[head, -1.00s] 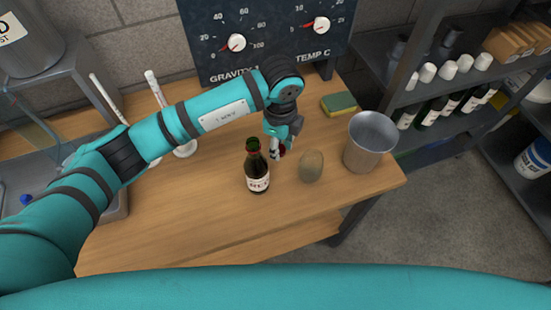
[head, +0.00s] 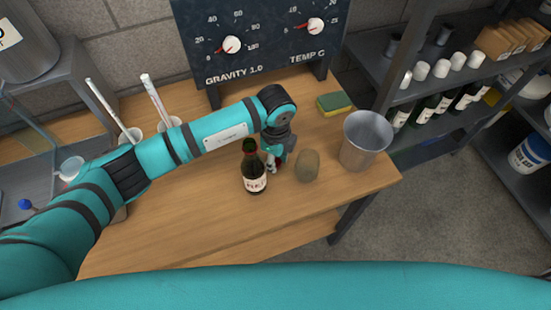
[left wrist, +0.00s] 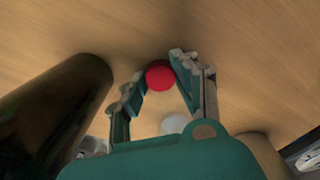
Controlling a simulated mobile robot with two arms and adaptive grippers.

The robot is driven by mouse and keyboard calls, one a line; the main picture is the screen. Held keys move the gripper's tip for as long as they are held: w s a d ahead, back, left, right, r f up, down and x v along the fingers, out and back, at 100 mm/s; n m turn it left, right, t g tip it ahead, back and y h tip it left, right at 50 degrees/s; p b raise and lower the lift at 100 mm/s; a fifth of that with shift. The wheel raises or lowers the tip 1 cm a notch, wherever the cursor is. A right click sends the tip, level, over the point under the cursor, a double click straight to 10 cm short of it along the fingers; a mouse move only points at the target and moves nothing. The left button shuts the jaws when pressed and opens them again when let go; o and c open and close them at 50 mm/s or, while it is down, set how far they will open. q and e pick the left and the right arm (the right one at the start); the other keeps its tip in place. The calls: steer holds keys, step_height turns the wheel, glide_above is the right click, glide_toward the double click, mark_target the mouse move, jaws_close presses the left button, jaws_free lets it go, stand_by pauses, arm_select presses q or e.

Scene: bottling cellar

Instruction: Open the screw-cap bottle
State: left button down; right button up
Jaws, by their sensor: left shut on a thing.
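The dark green bottle (head: 254,178) with a white label stands upright on the wooden bench. Its top shows no cap; it also shows large and dark at the left of the left wrist view (left wrist: 50,110). My left gripper (head: 272,166) is just right of the bottle, low over the bench, pointing down. It is shut on a red round cap (left wrist: 160,75), held between the fingertips; a bit of red also shows in the head view. I cannot tell whether the cap touches the bench. My right gripper is not in view.
A brown rounded object (head: 307,166) stands close right of my left gripper. A metal bucket (head: 365,142) is further right, and a sponge (head: 334,102) lies behind. A gauge panel (head: 262,40) stands at the back. The bench front is clear.

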arm_select(q)
steer(key=shift+s+f, duration=0.15)
steer(key=shift+f, duration=0.3)
steer(key=c, duration=1.3)
jaws_free()
steer(key=shift+a, duration=0.1)
steer(key=shift+o, duration=1.5)
steer(key=shift+f, duration=0.1)
steer(key=shift+r, duration=0.4)
step_height(320, 180, up, 13)
steer(key=b, duration=0.1)
steer(key=shift+f+b, duration=0.2)
steer(key=shift+b, duration=0.1)
steer(key=shift+f, duration=0.1)
